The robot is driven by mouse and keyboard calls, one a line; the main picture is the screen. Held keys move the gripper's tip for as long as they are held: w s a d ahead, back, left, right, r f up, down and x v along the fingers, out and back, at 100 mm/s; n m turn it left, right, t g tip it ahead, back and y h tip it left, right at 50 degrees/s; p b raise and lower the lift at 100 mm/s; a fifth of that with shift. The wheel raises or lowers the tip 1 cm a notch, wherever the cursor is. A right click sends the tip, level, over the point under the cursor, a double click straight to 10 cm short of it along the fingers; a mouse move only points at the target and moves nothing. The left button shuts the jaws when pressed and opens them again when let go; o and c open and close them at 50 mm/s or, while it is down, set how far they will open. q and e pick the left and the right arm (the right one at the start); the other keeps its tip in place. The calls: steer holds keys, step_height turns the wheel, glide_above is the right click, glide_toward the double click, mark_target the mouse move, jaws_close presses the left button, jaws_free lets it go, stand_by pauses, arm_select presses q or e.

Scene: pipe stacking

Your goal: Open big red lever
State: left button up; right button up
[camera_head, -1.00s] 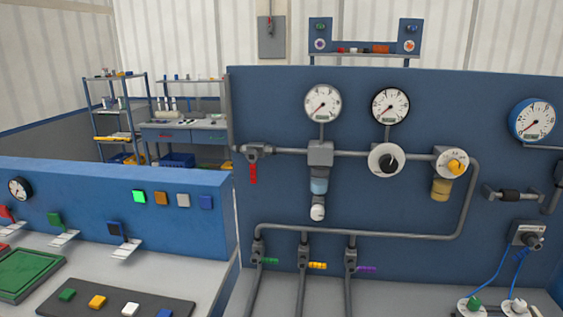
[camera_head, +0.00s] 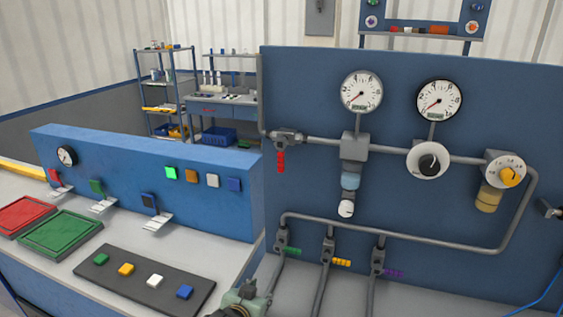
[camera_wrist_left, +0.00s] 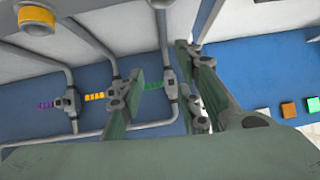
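The big red lever (camera_head: 281,161) hangs straight down from a grey valve (camera_head: 286,136) at the left end of the upper pipe on the blue panel. My left gripper (camera_head: 245,297) shows only in part at the bottom edge of the head view, below and left of the red lever and well apart from it. In the left wrist view, its two green fingers (camera_wrist_left: 165,80) stand apart with nothing between them. That view looks upside down and shows the green lever (camera_wrist_left: 153,86) behind the fingers. The red lever cannot be made out there. My right gripper is not in view.
Yellow (camera_head: 341,262) and purple (camera_head: 393,273) levers sit on the lower pipes beside the green one. Gauges (camera_head: 361,92) and a white dial (camera_head: 428,161) are right of the red lever. A blue console (camera_head: 150,180) with buttons stands left.

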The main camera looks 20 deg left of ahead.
arm_select(q)
steer(key=w+r+t, duration=0.3)
steer(key=w+r, duration=0.5)
steer(key=r, duration=0.4)
steer(key=t+h, duration=0.1)
steer(key=t, duration=0.3)
glide_toward(280, 164)
steer(key=w, duration=0.3)
steer(key=w+p, duration=0.3)
steer(key=w, duration=0.3)
steer(key=shift+w+d, duration=0.15)
steer(key=shift+w, duration=0.75)
steer(key=shift+f, duration=0.1)
steer(key=shift+c, duration=0.4)
jaws_close()
